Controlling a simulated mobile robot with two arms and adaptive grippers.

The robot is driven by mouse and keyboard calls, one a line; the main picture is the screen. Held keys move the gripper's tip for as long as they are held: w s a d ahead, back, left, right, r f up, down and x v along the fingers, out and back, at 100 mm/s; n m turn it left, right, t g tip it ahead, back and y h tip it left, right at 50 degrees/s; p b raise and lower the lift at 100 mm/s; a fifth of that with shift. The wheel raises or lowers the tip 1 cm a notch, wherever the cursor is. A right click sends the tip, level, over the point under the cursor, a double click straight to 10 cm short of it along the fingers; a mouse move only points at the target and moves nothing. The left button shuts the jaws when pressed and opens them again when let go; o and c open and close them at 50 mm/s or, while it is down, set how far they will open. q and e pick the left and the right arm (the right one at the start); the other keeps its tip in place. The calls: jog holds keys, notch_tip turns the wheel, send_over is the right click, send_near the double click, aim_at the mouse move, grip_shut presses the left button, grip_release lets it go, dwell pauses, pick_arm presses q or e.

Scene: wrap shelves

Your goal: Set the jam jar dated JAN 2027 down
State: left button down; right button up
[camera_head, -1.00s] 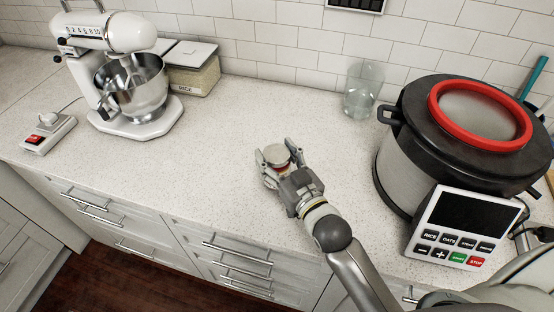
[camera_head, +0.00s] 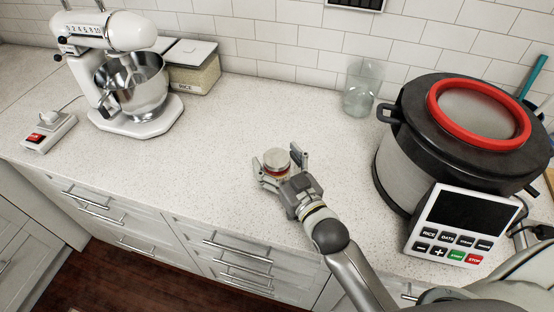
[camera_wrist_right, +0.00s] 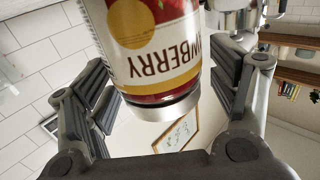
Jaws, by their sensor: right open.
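The jam jar (camera_head: 276,161) has a silver lid and red contents, and stands upright on the light speckled counter (camera_head: 200,170). In the right wrist view the jar (camera_wrist_right: 150,50) shows a label reading STRAWBERRY with a yellow round mark; no date is readable. My right gripper (camera_head: 279,166) is open around the jar, with one finger on each side. In the right wrist view gaps show between the jar and both fingers of the gripper (camera_wrist_right: 165,85). My left gripper is not in view.
A large cooker (camera_head: 400,165) with a red-ringed lid and a control panel (camera_head: 459,211) stands at right. A clear glass (camera_head: 362,90) is behind it. A white stand mixer (camera_head: 130,75), rice container (camera_head: 193,75) and switch box (camera_head: 48,133) are at left. The middle counter is clear.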

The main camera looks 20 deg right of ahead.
jog(key=shift+s+r, duration=0.1)
jog(key=s, duration=0.3)
jog(key=s+d+b, duration=0.1)
jog(key=s, duration=0.2)
jog(key=s+d+b, duration=0.1)
jog(key=s, duration=0.3)
jog(key=shift+s+d+b, duration=0.15)
jog(key=shift+s+b, duration=0.15)
jog(key=shift+s, duration=0.5)
